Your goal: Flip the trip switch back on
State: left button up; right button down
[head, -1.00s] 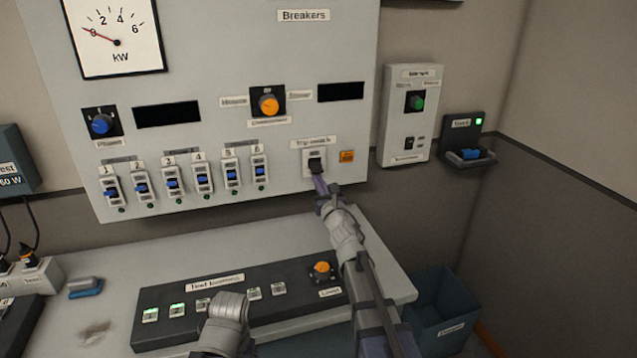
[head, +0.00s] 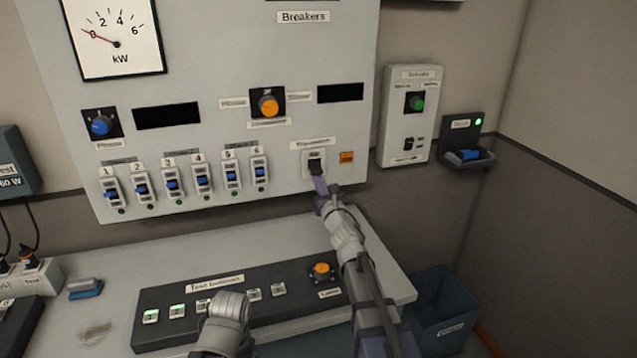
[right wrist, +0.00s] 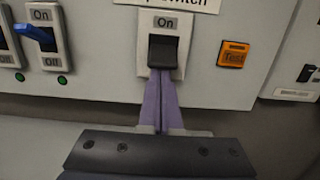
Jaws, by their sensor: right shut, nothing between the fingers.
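The trip switch (head: 315,164) is a black rocker in a white frame at the lower right of the breaker panel. In the right wrist view, its black lever (right wrist: 163,51) sits under an "On" label. My right gripper (head: 318,182) is shut and empty. Its purple fingertips (right wrist: 162,82) are at the lower edge of the lever, seemingly touching it or very close. Whatever lies below the lever is hidden by the fingers. My left arm (head: 226,318) shows at the bottom, but its gripper cannot be made out.
An orange Test button (right wrist: 233,54) is just right of the switch. Several breakers with blue levers (head: 172,184) line the panel to the left. A dark button console (head: 240,299) lies on the desk below. A blue bin (head: 443,310) stands at lower right.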

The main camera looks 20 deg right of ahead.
jog(key=shift+s+r+p, duration=0.2)
jog(key=shift+r+p, duration=0.15)
jog(key=shift+s+r+p, duration=0.3)
jog(key=shift+r+p, duration=0.5)
jog(key=shift+r, duration=0.05)
jog(key=shift+f, duration=0.2)
jog(key=s+r+p, duration=0.3)
jog(key=s, duration=0.5)
jog(key=shift+s+d+r, duration=0.2)
jog(key=shift+s+r, duration=0.2)
dwell(0.4)
